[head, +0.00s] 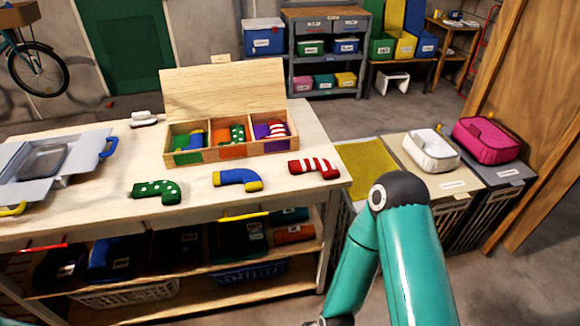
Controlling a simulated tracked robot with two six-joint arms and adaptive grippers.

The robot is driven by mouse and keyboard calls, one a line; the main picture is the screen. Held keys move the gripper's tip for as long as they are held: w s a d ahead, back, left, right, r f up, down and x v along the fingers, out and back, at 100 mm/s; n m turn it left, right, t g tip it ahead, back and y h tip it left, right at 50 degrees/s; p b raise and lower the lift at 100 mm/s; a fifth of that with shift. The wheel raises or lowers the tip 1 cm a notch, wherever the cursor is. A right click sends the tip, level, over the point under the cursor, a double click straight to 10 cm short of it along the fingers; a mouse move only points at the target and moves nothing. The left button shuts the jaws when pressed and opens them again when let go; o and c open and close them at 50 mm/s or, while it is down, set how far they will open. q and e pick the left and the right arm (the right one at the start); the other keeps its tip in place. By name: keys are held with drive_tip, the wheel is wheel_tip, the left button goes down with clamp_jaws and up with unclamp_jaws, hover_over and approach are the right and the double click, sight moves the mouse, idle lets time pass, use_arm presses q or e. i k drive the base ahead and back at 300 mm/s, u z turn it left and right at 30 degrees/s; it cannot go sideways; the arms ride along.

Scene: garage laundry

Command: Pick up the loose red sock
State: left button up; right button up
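The loose red sock (314,168) has white stripes and lies on the wooden table top (285,205) near its right front corner, in front of the wooden box. A blue sock with yellow ends (238,180) and a green sock with white dots (156,191) lie to its left, apart from it. My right arm shows as teal links at the lower right, below and right of the red sock. Its gripper is out of the picture. My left gripper is not in view either. Nothing touches the red sock.
The open wooden box (225,152) has three compartments holding socks, and its lid stands up behind. A grey case (45,160) lies at the table's left. Right of the table stand hampers, with a white bag (431,150) and a pink bag (486,140) on top.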

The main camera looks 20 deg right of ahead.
sight(327, 169)
drive_tip(key=z, duration=0.8)
drive_tip(key=i, duration=0.15)
drive_tip(key=u, duration=2.25)
drive_tip(key=k, duration=0.95)
drive_tip(key=z, duration=1.2)
drive_tip(key=i, duration=1.1)
drive_tip(key=z, duration=0.2)
